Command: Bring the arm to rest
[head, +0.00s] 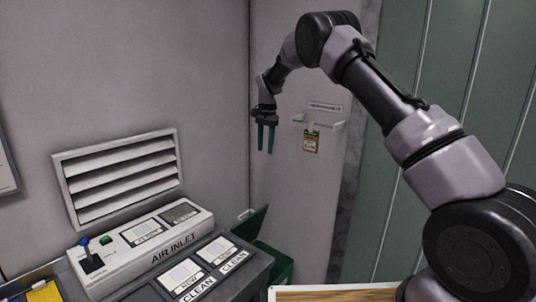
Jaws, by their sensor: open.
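My gripper (265,138) hangs in the upper middle of the head view, its two teal fingers pointing down. The fingers are apart, with nothing between them. My arm rises from the lower right, bends at the top and comes down to the gripper. The gripper appears in front of the wall corner, to the left of a small wall rail; its distance from the wall is hard to tell.
A console marked AIR INLET (160,240) stands at lower left below a louvred vent (125,175). A green bin (275,262) with a raised lid is beside it. A tag (312,142) hangs from the wall rail (335,124). A wooden-topped surface (340,294) shows at the bottom.

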